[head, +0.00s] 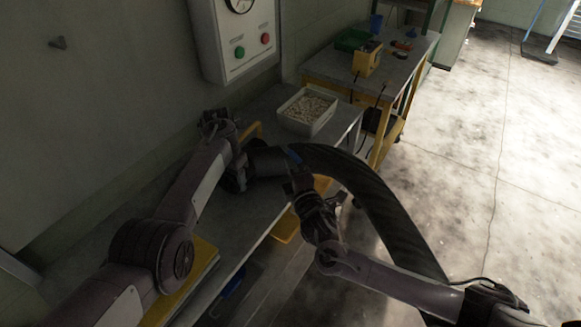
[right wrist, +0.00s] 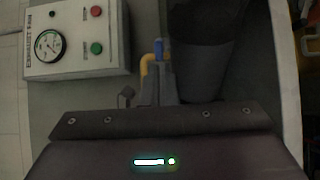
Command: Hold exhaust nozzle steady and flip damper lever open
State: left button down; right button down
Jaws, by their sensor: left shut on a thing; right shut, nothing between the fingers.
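The dark grey exhaust nozzle (head: 268,161) lies above the bench at the end of a thick black hose (head: 375,190). My left gripper (head: 242,170) is shut on the nozzle at its left end. The small blue damper lever (head: 294,156) sits at the nozzle's hose end. It also shows in the right wrist view (right wrist: 158,48), standing beside the dark tube. My right gripper (head: 298,182) is shut and empty, just below the lever in the head view. I cannot tell whether it touches the lever. Its fingertips are hard to make out in the dark.
A grey bench (head: 265,213) runs along the wall, with a white tray of small pale pieces (head: 307,111) on it. A control box with a gauge and buttons (head: 236,40) hangs above. A second table (head: 395,60) stands behind. The floor at right is clear.

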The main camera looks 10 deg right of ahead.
jog(key=shift+d+n+y, duration=0.25)
jog(key=shift+n+y, duration=0.05)
jog(key=shift+y, duration=0.1)
